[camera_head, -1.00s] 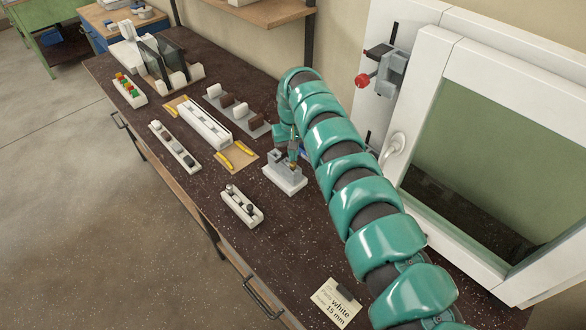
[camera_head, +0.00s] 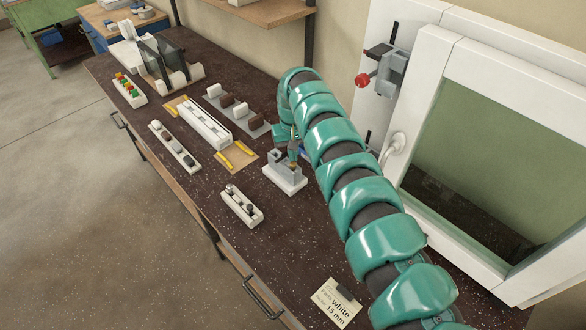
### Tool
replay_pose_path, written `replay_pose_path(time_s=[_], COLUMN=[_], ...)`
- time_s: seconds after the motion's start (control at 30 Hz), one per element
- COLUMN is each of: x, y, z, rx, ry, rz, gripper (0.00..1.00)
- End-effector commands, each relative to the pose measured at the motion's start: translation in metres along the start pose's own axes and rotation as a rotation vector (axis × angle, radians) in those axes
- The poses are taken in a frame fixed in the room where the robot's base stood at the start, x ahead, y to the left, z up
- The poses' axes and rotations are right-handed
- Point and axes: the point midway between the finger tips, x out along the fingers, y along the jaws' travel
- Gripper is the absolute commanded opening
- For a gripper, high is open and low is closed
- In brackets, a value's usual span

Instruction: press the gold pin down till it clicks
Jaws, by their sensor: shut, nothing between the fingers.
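A grey fixture on a white base (camera_head: 285,180) stands on the dark bench, left of my arm. A small gold spot, the gold pin (camera_head: 292,164), shows at the top of the fixture's right side. My gripper (camera_head: 293,155) is shut, points down and is empty. Its tips are right at the pin; I cannot tell whether they touch it or how far down the pin sits. My arm hides the area just right of the fixture.
A white profile (camera_head: 204,125) lies on a tan board with yellow strips. A framed window panel (camera_head: 480,150) stands at right. A note card (camera_head: 335,303) lies in front. Bare bench lies between.

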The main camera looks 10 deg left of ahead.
Motion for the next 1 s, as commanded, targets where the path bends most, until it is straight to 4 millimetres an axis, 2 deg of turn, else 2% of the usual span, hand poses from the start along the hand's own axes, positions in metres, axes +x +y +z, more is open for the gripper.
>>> replay_pose_path(time_s=[0.3,1.0], x=[0.011,0.017], y=[0.0,0.0], z=[0.0,0.0], rx=[0.0,0.0], ry=[0.0,0.0], rz=[0.0,0.0], gripper=[0.0,0.0])
